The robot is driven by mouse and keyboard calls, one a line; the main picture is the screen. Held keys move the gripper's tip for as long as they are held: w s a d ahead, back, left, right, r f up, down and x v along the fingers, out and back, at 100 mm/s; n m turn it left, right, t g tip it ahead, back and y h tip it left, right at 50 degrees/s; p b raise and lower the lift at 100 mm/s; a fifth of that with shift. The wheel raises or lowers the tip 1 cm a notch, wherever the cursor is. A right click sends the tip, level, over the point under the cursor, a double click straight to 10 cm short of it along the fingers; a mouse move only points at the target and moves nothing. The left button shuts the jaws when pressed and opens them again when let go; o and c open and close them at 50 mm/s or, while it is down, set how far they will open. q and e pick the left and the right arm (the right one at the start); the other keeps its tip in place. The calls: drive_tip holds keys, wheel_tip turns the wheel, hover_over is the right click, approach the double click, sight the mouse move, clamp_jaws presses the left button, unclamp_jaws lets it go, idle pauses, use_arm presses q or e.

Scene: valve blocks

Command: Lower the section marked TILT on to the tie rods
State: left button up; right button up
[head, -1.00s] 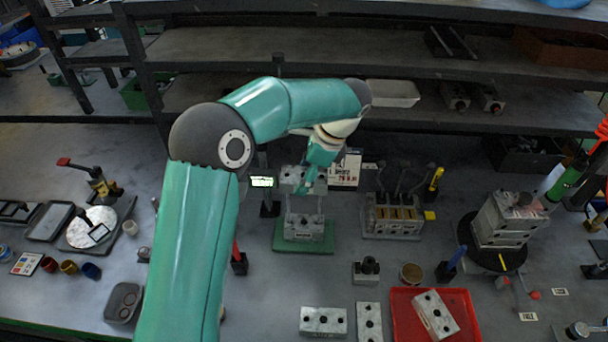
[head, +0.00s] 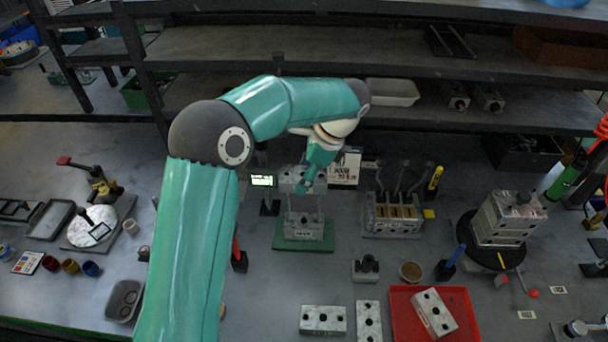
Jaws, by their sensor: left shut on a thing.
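My left gripper (head: 308,182) reaches down from my teal arm in the middle of the head view. It is shut on a grey metal section (head: 291,177), and its fingers partly hide the section. The section is held above a grey base block (head: 303,229) on a green plate (head: 290,246). Thin upright tie rods (head: 319,204) show in the gap between the section and the base block. The section's marking is too small to read, and I cannot tell whether the rod tips are inside its holes. My right gripper is not in view.
A small lit display (head: 263,180) stands left of the section, and a printed card (head: 347,168) behind it. A block with several levers (head: 393,220) stands to the right. A stacked block (head: 507,218) is further right. A red tray (head: 463,304) lies in front.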

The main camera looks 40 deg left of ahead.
sight(324, 175)
use_arm(q)
drive_tip(key=shift+r+p, duration=0.1)
drive_tip(key=shift+p, duration=0.4)
idle(0.8)
drive_tip(key=shift+f+b, duration=3)
drive_tip(key=shift+f, duration=2)
drive_tip(key=o, duration=1.6)
drive_tip(key=shift+r, duration=0.1)
drive_tip(key=shift+o, duration=0.2)
drive_tip(key=v, duration=1.1)
drive_tip(key=shift+w+d+r, duration=0.1)
drive_tip(key=shift+w+r, duration=0.05)
drive_tip(key=shift+r, duration=0.25)
